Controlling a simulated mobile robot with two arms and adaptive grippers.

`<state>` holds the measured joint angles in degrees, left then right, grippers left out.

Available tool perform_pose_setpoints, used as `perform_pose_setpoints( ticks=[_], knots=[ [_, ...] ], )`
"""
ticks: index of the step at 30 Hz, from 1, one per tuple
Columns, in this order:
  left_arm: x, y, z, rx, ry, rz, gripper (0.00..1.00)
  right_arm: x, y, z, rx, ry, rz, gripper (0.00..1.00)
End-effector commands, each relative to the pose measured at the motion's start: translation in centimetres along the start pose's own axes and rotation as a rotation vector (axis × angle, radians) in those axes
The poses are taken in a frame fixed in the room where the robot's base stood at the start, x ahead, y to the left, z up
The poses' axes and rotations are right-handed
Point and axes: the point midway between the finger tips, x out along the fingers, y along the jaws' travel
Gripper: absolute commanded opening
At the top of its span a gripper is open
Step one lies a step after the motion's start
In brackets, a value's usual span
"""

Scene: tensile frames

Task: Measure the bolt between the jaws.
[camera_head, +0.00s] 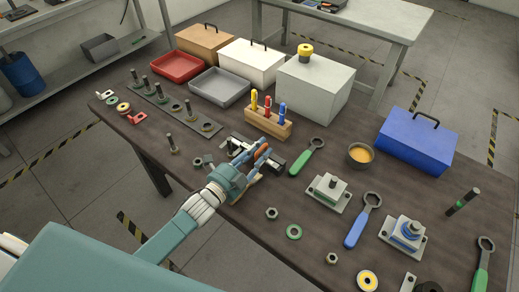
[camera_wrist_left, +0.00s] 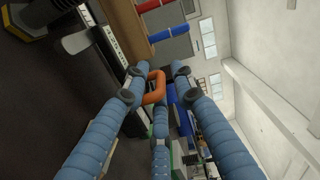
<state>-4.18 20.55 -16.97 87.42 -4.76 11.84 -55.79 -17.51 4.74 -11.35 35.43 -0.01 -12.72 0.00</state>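My left gripper (camera_head: 262,152) reaches over the near side of the table, at a black and silver device (camera_head: 238,146) that looks like the measuring tool; its jaws are mostly hidden. In the left wrist view, the blue fingers (camera_wrist_left: 157,88) stand apart around an orange loop-shaped part (camera_wrist_left: 156,86). A gap shows between the right finger and the loop; firm contact is not visible. A bolt (camera_head: 172,143) stands upright on the table left of the gripper. Several other bolts (camera_head: 161,95) stand in a long dark plate (camera_head: 207,127). My right gripper is not in view.
Nuts (camera_head: 271,213) and a green ring (camera_head: 293,232) lie in front. Boxes and trays (camera_head: 219,87) fill the back; a blue toolbox (camera_head: 416,142) stands right.

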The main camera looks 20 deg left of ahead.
Motion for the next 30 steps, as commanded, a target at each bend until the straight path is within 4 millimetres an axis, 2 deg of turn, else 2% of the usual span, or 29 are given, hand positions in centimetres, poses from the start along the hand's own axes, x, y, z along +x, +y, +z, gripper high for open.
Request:
perform_pose_setpoints(
  ticks=[8,11,14,24,30],
  knots=[
    [-0.1,0.0,0.0,0.0,0.0,0.0,0.28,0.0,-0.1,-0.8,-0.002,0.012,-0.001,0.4],
    [-0.7,0.1,0.0,0.0,-0.001,0.001,0.28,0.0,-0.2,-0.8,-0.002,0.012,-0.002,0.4],
    [-2.2,0.2,0.0,0.0,-0.001,0.003,0.28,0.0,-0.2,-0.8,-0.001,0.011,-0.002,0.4],
    [-9.3,0.1,0.0,0.001,0.0,0.003,0.28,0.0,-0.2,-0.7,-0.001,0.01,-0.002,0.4],
    [-11.6,0.1,0.0,0.0,0.0,0.001,0.28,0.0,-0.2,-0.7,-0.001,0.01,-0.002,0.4]
  ],
)
